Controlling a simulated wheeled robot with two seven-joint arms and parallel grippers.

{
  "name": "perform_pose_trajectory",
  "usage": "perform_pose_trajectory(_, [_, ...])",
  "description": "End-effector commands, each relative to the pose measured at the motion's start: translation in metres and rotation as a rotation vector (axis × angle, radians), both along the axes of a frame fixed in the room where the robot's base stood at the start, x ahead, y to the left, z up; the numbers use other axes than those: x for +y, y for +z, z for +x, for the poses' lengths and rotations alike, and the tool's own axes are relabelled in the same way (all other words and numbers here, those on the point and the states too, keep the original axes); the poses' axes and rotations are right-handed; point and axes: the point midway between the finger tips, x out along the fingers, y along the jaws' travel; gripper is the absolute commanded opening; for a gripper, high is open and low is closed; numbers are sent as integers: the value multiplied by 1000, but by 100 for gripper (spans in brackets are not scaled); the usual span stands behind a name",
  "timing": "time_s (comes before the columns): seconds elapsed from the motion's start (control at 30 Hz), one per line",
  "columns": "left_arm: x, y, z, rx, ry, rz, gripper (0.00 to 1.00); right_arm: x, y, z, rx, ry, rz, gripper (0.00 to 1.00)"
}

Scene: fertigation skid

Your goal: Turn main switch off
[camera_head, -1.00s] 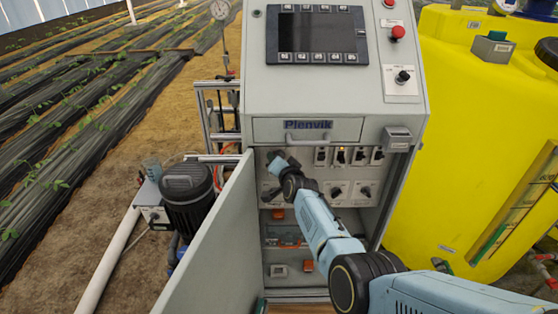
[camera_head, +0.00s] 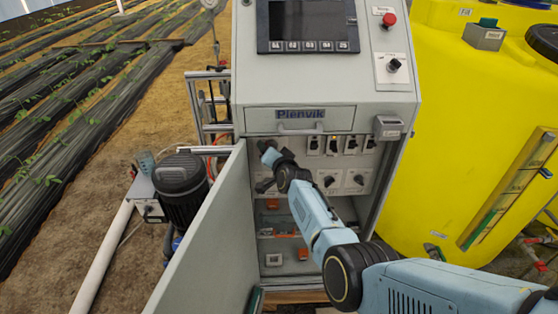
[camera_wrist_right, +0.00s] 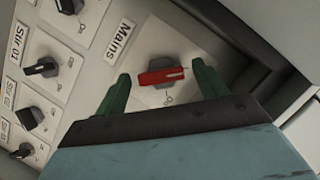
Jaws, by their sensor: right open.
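The main switch (camera_wrist_right: 161,77) has a red handle on a grey base, on a light plate with a "Mains" label (camera_wrist_right: 120,40) in the right wrist view. The handle lies roughly level in that tilted picture. My right gripper (camera_wrist_right: 162,84) is open, its two green fingers on either side of the switch. A gap shows between each finger and the handle; I cannot tell their depth. In the head view my right gripper (camera_head: 266,152) is at the upper left of the open cabinet and hides the main switch. My left gripper is out of view.
Dark rotary switches (camera_wrist_right: 41,67) line the panel beside the main switch. The open cabinet door (camera_head: 210,245) stands left of my right arm. A drawer with a handle (camera_head: 301,130) is just above the opening. A yellow tank (camera_head: 440,150) stands to the right.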

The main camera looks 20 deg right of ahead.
Motion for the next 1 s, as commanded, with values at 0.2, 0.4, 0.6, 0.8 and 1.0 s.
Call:
perform_pose_trajectory(0.2, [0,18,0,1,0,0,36,0,10,-23,-1,-1,0,71])
perform_pose_trajectory(0.4, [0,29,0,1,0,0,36,0,16,-50,-1,-1,1,71])
perform_pose_trajectory(0.6, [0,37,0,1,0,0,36,0,24,-79,-1,-1,1,71])
perform_pose_trajectory(0.8, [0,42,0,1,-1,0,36,0,31,-105,-1,-1,0,71])
perform_pose_trajectory(1.0, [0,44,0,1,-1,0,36,0,35,-121,0,0,0,71])
